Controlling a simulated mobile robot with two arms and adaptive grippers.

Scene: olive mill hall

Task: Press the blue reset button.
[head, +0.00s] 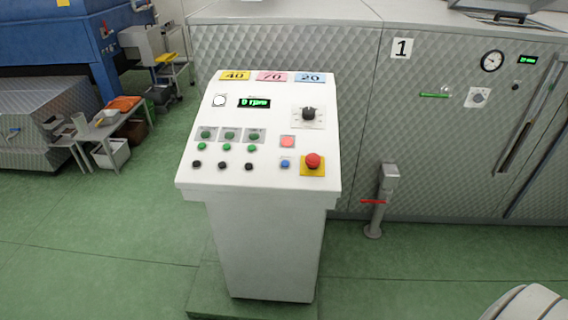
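The small round blue button (285,163) sits near the lower right of the sloped top of a white control console (265,240). The console display (254,103) reads "0 rpm". Neither gripper shows in the head view. Nothing covers the blue button.
A large grey quilted-metal machine (360,100) marked "1" stands behind the console. A short metal post (382,200) stands right of it. A small table (105,128) with items is at the left. Green floor (100,240) is open left of the console.

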